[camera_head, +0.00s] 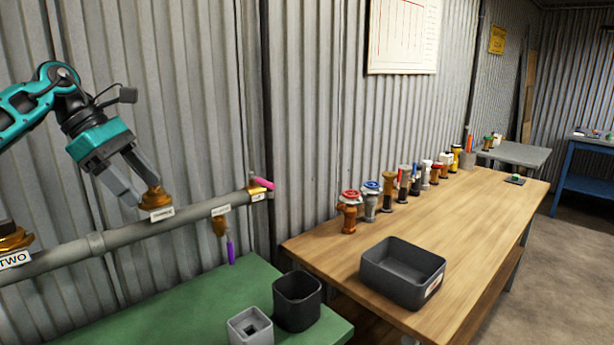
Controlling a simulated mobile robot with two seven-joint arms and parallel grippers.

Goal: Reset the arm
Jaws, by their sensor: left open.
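My left arm comes in from the upper left, teal and black. Its left gripper (141,190) is open, with its two grey fingers apart and pointing down and right. The fingertips are close to a brass fitting (155,198) on top of the grey pipe (95,243); I cannot tell whether they touch it. A white label hangs under that fitting. My right gripper is not in view.
Another brass fitting (12,238) sits on the pipe at far left, above a "TWO" label. A pink-handled valve (260,184) and a purple-handled one (231,250) are farther right. A green table (190,315) holds two bins; a wooden table (470,215) holds a dark tray (403,268) and several valves.

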